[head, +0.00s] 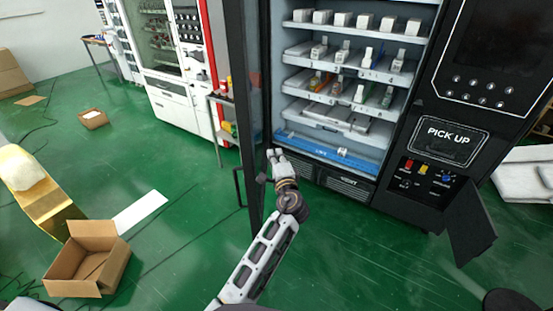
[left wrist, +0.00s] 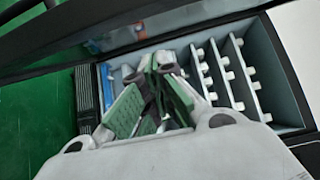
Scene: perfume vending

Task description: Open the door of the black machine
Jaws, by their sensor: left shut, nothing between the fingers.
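The black machine (head: 400,160) stands at the right in the head view, with its shelves exposed. Its door (head: 249,90) stands open, swung out toward me at the left of the opening, and a dark handle (head: 238,187) shows low on its outer left side. My left gripper (head: 274,154) is shut and empty, close beside the door's inner side, at the low left corner of the opening. Whether it touches the door cannot be told. In the left wrist view the shut fingers (left wrist: 160,62) are in front of the shelves (left wrist: 235,75). My right gripper is not in view.
A small black flap (head: 470,222) hangs open at the machine's lower right. A white vending machine (head: 165,60) and a small shelf rack (head: 226,120) stand to the left. An open cardboard box (head: 88,262) lies on the green floor, which is clear around my arm.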

